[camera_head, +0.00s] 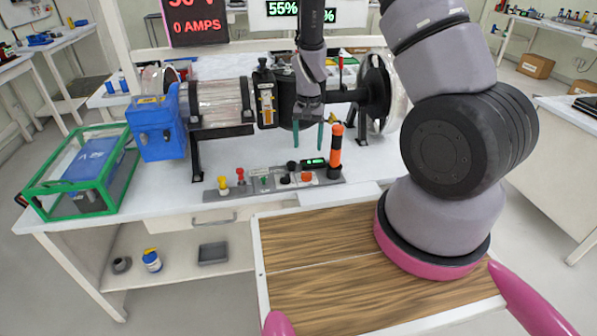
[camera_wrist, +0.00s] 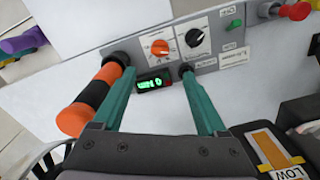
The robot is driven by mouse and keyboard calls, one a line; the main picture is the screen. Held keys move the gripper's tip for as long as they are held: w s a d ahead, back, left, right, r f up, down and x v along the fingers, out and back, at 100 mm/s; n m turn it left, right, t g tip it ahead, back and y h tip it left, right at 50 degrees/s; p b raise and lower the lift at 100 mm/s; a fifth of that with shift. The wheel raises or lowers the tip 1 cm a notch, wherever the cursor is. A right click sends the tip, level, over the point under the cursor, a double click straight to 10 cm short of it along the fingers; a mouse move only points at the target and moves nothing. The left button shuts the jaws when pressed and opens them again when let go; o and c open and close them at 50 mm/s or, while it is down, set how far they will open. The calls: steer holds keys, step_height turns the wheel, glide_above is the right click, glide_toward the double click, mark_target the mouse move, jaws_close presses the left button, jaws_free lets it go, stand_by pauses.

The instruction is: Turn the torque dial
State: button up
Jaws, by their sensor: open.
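A grey control panel (camera_head: 262,183) lies along the front of the bench. It carries an orange dial (camera_wrist: 160,46) and a black dial (camera_wrist: 196,38) side by side. Their labels are too small to read, so I cannot tell which is the torque dial. In the head view, the orange dial (camera_head: 306,176) sits right of the black one (camera_head: 285,179). My gripper (camera_wrist: 155,70) is open and empty, pointing down over the panel, its teal fingers apart. The dials lie beyond the fingertips, not between them. The gripper also shows in the head view (camera_head: 307,148).
An upright orange-and-black handle (camera_head: 335,150) stands close beside my fingers. A small green-lit display (camera_wrist: 153,80) lies between the fingers in the wrist view. Yellow and red knobs (camera_head: 240,174) sit farther left. A shaft rig with a blue housing (camera_head: 158,130) stands behind.

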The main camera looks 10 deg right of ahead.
mark_target(307, 173)
step_height(307, 173, down, 11)
steer(key=shift+f, duration=0.15)
stand_by(0.4)
jaws_close()
